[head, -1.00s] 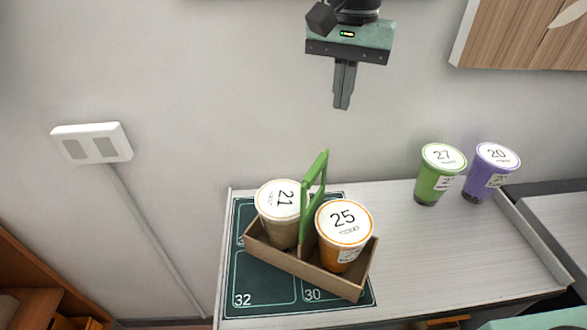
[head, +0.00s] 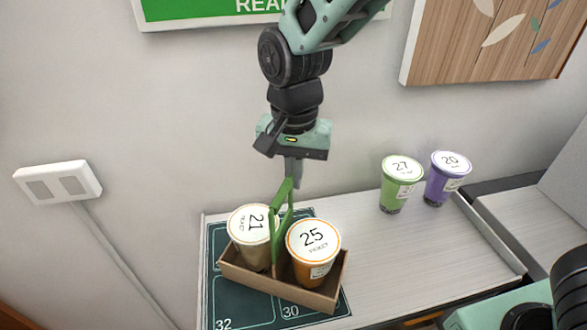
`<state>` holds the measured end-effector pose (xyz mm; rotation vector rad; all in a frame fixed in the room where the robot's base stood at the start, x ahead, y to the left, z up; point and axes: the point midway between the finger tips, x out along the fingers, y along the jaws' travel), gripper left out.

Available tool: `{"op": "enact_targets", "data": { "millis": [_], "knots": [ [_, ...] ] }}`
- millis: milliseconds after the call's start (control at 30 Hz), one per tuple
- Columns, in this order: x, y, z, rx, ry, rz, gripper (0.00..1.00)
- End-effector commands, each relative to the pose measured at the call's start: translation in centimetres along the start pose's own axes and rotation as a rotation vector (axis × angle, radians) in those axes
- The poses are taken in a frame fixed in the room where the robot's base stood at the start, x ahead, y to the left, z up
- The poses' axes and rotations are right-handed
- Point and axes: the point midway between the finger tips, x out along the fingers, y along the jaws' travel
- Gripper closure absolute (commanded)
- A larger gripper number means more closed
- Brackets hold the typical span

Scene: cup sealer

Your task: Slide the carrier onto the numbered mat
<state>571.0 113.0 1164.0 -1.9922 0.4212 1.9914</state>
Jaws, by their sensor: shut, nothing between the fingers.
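The brown carrier (head: 281,289) with an upright green handle (head: 281,212) rests on the dark numbered mat (head: 232,296), tilted at an angle to the mat's lines. It holds a tan cup marked 21 (head: 252,237) and an orange cup marked 25 (head: 312,250). The numbers 32 and 30 show on the mat's front part; the carrier hides other parts. My gripper (head: 293,184) points down with its fingers together, at the top of the green handle in the picture. The handle tip overlaps the fingers' lower end; I cannot tell whether they touch.
A green cup marked 27 (head: 400,182) and a purple cup marked 20 (head: 445,178) stand at the back right of the pale counter (head: 384,248). The counter between them and the carrier is clear. The wall is close behind.

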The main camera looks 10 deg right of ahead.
Motion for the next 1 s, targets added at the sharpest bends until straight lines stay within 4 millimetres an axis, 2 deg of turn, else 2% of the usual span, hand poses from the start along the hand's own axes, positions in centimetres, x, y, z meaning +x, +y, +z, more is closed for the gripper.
{"op": "enact_targets", "data": {
  "millis": [100,467,567,767,1000],
  "knots": [
    [-0.1,0.0,0.7,-0.001,0.0,0.001,1.0],
    [0.0,0.0,0.9,0.001,0.0,0.0,1.0],
    [-0.2,0.0,1.9,-0.001,-0.001,0.0,1.0],
    [-0.3,0.0,6.0,-0.006,-0.003,0.003,1.0],
    [0.1,0.0,5.7,0.0,-0.001,0.001,1.0]
  ]
}}
